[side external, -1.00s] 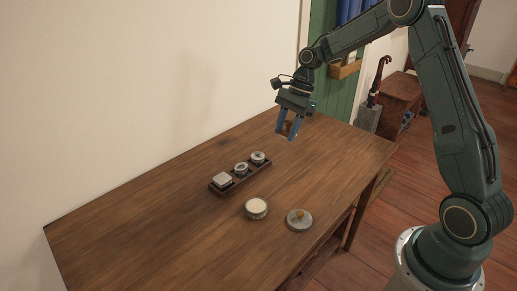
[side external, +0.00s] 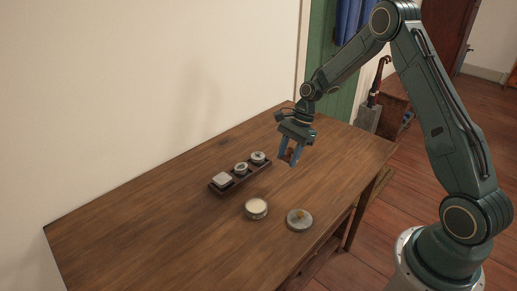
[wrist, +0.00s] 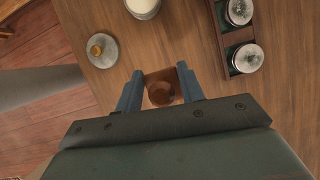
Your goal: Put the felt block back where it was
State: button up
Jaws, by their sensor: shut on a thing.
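My gripper (side external: 289,161) is above the right part of the wooden table, behind the round pieces. Its blue fingers are shut on a small brown block, which I take to be the felt block (wrist: 160,88). In the wrist view the block sits between the fingertips of my gripper (wrist: 160,74), with a round, knob-like part facing the camera. In the side view it is mostly hidden by the fingers. A dark narrow tray (side external: 216,190) with small grey pieces in a row lies to the left; it partly shows in the wrist view (wrist: 222,42).
A round tin with a cream top (side external: 256,208) and a grey disc with an orange knob (side external: 300,220) stand in front of the tray on the table (side external: 150,225). The table is bare around my gripper and at the left.

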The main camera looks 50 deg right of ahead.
send_over(282, 189)
jog(key=d, duration=0.1)
jog(key=f, duration=0.6)
jog(key=shift+s+d, duration=0.15)
jog(key=shift+d, duration=0.05)
jog(key=shift+f, duration=0.15)
jog(key=shift+f, duration=2.05)
jog(key=o, duration=0.9)
jog(key=shift+f, duration=0.1)
jog(key=shift+o, duration=0.2)
jog(key=v, duration=1.2)
